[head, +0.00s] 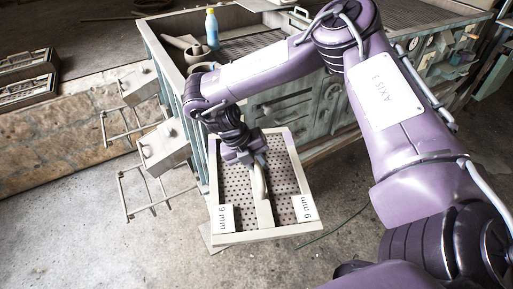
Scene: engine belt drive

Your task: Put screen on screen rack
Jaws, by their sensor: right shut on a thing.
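The screen (282,232) is a pale rectangular frame with two dark perforated panels, split by a middle bar. My right gripper (259,163) points down over the middle bar and is shut on a pale rounded piece (260,184) there, which looks like a handle of the screen. Its fingertips are partly hidden. I cannot tell what else supports the screen. A metal rail rack (150,208) stands left of it. My left gripper is out of view.
A second rail rack (127,133) stands farther back on the left. The green machine (300,112) has an open top with a blue bottle (211,28) and a grey vessel (195,52). Bare concrete floor (130,250) lies at the front left. My right arm crosses the right side.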

